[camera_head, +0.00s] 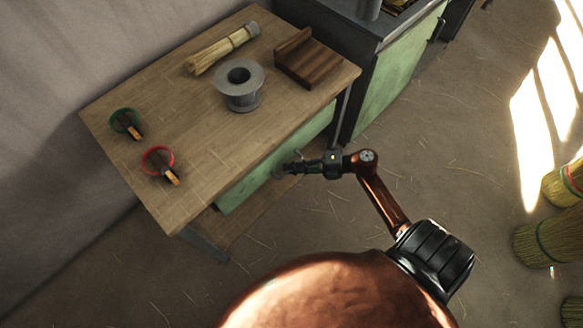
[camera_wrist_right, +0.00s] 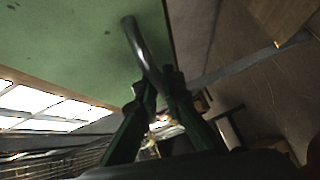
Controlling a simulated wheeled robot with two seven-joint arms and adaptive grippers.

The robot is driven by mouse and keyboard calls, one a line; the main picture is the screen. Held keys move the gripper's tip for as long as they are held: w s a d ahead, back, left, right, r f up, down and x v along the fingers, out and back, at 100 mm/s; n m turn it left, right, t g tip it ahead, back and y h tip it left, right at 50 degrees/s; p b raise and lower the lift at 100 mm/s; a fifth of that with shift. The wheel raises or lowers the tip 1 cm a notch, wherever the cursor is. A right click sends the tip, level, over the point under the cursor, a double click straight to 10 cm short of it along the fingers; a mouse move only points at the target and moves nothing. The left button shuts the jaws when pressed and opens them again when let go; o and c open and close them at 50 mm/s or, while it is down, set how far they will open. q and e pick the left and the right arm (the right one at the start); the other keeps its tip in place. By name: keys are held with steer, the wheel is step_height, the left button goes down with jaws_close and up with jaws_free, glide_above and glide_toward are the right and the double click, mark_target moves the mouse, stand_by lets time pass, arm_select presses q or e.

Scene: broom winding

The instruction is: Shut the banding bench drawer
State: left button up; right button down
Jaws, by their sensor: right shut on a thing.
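The wooden banding bench (camera_head: 215,135) stands at the left of the head view. Its green drawer front (camera_head: 240,187) runs under the front edge of the top; how far it stands out is hard to tell. My right gripper (camera_head: 287,170) is at the drawer front, and its fingers are shut on the curved metal drawer handle. In the right wrist view the green drawer front (camera_wrist_right: 75,45) fills the upper left, and the handle (camera_wrist_right: 140,50) runs down between the fingertips of my right gripper (camera_wrist_right: 158,88). My left gripper is not in view.
On the bench top are a grey spool (camera_head: 240,85), a brown wooden block (camera_head: 307,62), a straw bundle (camera_head: 222,48), and small green-ringed (camera_head: 125,122) and red-ringed (camera_head: 158,163) items. A green cabinet (camera_head: 395,75) stands behind. Straw brooms (camera_head: 550,240) stand at right. Straw-strewn floor is open between.

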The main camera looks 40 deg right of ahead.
steer(key=shift+w, duration=1.25)
steer(key=c, duration=2.1)
jaws_free()
steer(key=shift+a, duration=0.1)
steer(key=v, duration=1.2)
steer(key=shift+w, duration=0.1)
